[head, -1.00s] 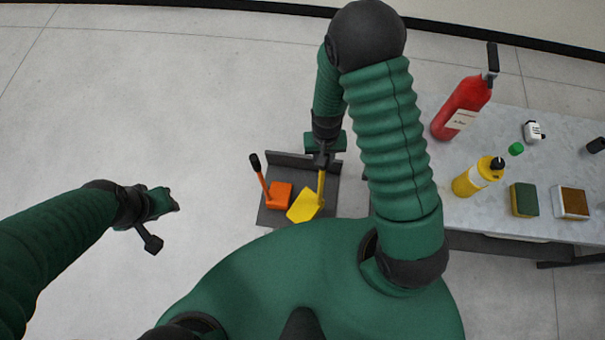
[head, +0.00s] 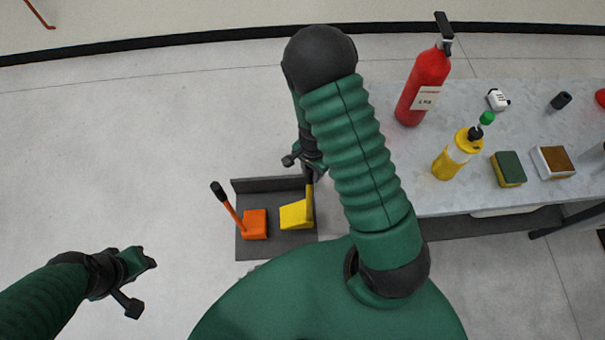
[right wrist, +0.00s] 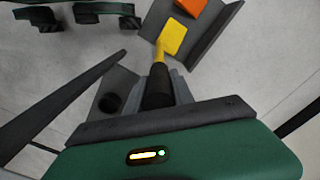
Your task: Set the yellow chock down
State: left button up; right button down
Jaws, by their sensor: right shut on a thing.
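The yellow chock (head: 295,215) is a wedge with a long handle, seen over the right half of a dark grey tray (head: 274,245) in the head view. My right gripper (head: 309,176) is shut on the top of its handle. In the right wrist view the black grip of the handle (right wrist: 158,88) lies between the fingers, with the yellow wedge (right wrist: 173,38) beyond. I cannot tell whether the wedge touches the tray. My left gripper (head: 133,282) is away to the left over bare floor, and its jaws are unclear.
An orange chock (head: 255,224) with a dark-tipped handle stands on the tray, left of the yellow one. To the right, a table (head: 420,190) holds a red extinguisher (head: 425,85), a yellow bottle (head: 450,163), a sponge (head: 509,170) and other items. The floor at left is clear.

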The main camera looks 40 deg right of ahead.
notch_tip(320, 180, down, 3)
jog(key=shift+w+d+f+b, duration=0.1)
jog(key=shift+w+f+b, duration=0.1)
jog(key=shift+b, duration=0.15)
jog(key=shift+s+f+b, duration=0.1)
jog(key=shift+f+b, duration=0.5)
jog(key=shift+f, duration=1.1)
jog(key=c, duration=1.1)
grip_release()
jog(key=shift+s, duration=0.1)
